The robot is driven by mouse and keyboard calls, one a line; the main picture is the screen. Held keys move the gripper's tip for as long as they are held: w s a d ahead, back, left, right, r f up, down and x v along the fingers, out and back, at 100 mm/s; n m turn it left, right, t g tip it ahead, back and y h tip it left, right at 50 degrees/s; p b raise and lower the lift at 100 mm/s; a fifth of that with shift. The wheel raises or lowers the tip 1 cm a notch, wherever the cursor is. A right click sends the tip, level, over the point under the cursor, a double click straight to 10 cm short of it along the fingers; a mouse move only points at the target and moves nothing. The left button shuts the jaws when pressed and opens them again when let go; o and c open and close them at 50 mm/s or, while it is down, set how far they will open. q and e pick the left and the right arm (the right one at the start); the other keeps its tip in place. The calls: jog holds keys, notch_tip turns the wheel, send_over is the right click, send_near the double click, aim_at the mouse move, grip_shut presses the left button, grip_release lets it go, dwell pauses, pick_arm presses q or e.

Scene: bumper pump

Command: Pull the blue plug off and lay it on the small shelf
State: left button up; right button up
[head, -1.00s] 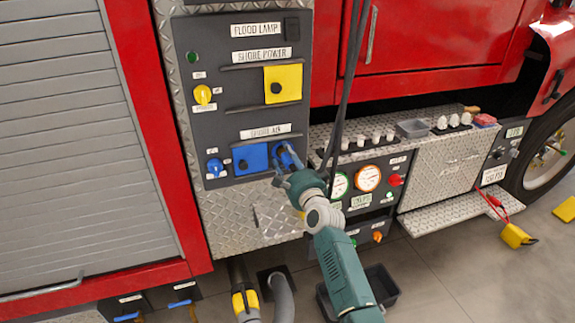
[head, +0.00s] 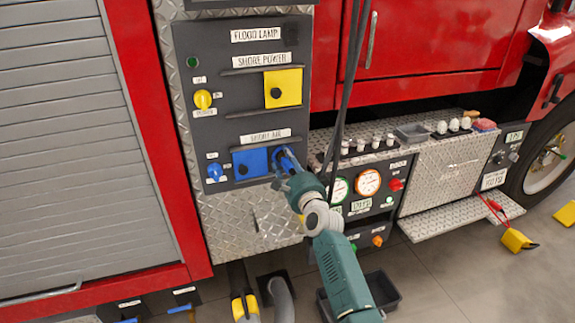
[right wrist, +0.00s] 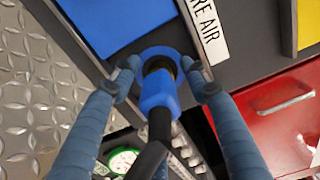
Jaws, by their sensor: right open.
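The blue plug (right wrist: 158,92) sits in a round blue socket on the panel, with a black cable at its near end. In the head view the plug (head: 288,157) is partly hidden by my right gripper. My right gripper (right wrist: 168,85) is open, with one finger on each side of the plug. Its fingertips are close to the socket ring; I cannot tell whether they touch the plug. A diamond-plate ledge (head: 458,221) juts out low at the right, and bare; I cannot tell whether it is the small shelf. My left gripper is not in view.
The dark panel (head: 218,130) holds a blue cover (head: 250,162), a yellow cover (head: 283,86) and knobs. Black cables (head: 343,110) hang just right of my gripper. Gauges (head: 368,182) and a deck with cups and a grey tray (head: 411,132) lie to the right.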

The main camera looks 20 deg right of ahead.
dwell(0.5)
grip_shut()
jog(key=shift+o, duration=2.1)
grip_release()
jog(key=s, duration=1.2)
jog(key=shift+d, duration=0.2)
jog(key=shift+f, duration=0.1)
